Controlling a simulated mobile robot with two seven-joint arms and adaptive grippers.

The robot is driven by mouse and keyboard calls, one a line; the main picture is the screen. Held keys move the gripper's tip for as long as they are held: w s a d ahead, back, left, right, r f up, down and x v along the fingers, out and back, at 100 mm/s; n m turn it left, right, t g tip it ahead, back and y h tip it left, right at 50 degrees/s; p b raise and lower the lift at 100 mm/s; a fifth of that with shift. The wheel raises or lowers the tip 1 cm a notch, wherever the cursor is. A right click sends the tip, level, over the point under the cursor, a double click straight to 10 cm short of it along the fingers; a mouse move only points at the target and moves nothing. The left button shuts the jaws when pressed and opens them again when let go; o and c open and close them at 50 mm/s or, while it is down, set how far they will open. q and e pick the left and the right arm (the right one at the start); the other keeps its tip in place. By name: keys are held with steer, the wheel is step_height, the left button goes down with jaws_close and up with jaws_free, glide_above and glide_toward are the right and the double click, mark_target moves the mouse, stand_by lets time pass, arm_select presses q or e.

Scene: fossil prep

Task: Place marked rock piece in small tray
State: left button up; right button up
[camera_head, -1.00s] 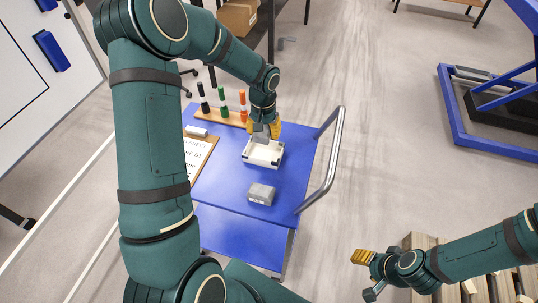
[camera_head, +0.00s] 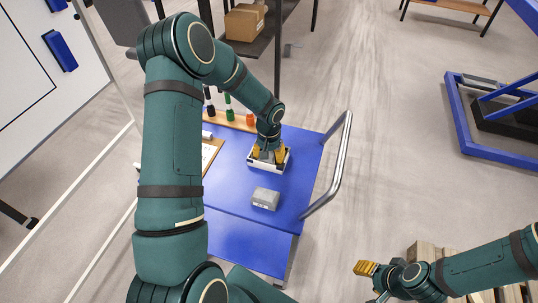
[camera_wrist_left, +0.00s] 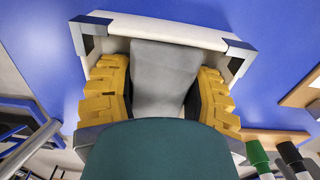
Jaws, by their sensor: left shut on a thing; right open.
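My left gripper (camera_head: 268,155) points down over the small white tray (camera_head: 256,167) on the blue cart. In the left wrist view its yellow fingers (camera_wrist_left: 165,95) are shut on a grey rock piece (camera_wrist_left: 163,75). The rock piece is within the white tray's rim (camera_wrist_left: 165,28); I cannot tell whether it touches the bottom. No mark shows on its visible face. A second grey rock block (camera_head: 265,198), with small pale spots on its front, lies on the cart in front of the tray. My right gripper (camera_head: 366,283) is open and empty at the lower right, away from the cart.
The blue cart top (camera_head: 235,190) has a metal handle (camera_head: 338,170) on its right. A wooden rack with black, green and orange markers (camera_head: 229,112) stands behind the tray. A clipboard with paper (camera_head: 208,155) lies left. A wooden pallet (camera_head: 430,252) is beside my right arm.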

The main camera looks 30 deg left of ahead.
arm_select(q)
steer(key=shift+f, duration=0.1)
steer(key=o, duration=1)
steer(key=shift+f, duration=0.1)
steer(key=shift+r, duration=0.35)
step_height(320, 180, up, 12)
steer(key=shift+f+p, duration=0.15)
steer(key=shift+p, duration=0.65)
